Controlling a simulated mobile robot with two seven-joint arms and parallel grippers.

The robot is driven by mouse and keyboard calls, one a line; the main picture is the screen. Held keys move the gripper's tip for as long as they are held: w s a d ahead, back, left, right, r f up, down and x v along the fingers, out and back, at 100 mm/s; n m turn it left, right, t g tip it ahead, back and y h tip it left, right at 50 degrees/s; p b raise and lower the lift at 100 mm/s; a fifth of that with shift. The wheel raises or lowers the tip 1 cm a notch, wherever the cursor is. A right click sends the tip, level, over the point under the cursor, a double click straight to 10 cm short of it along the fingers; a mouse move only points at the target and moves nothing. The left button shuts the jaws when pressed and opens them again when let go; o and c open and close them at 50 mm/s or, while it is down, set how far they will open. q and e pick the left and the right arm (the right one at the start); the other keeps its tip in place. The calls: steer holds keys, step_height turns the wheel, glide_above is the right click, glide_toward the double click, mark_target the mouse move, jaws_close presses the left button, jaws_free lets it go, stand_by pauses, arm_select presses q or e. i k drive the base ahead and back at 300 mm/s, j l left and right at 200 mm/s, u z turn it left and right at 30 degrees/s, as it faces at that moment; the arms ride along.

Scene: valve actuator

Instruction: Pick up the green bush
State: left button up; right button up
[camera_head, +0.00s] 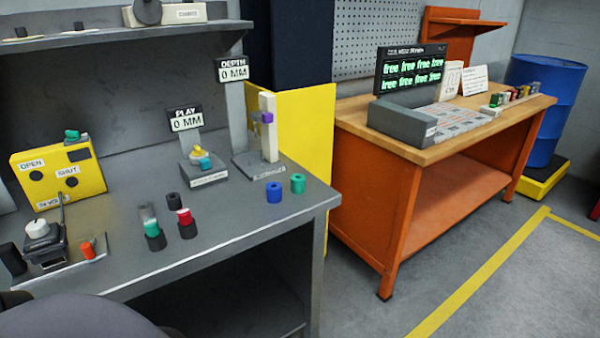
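A green bush (298,183), a short hollow cylinder, stands upright on the grey bench near its right front corner. A blue bush (274,191) of like shape stands just to its left. Neither of my grippers is in view, and nothing touches the green bush by the corner.
The depth gauge (268,130) and play gauge (198,160) stand behind. A yellow box (58,172) is at left. The orange workbench (380,190) stands right. The bench front between the holders and blue bush is clear.

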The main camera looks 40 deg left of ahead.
mark_target(298, 180)
steer(key=i+l+u, duration=0.1)
steer(key=i+u, duration=0.3)
steer(key=i+l+u, duration=0.25)
steer(key=u, duration=0.15)
steer(key=i+l+u, duration=0.25)
steer(key=u, duration=0.15)
steer(key=i+l+u, duration=0.25)
steer(key=u, duration=0.2)
steer(key=i+l+u, duration=0.1)
steer(key=l+u, duration=0.3)
steer(key=i+l+u, duration=0.1)
steer(key=l+u, duration=0.7)
steer(key=l, duration=0.15)
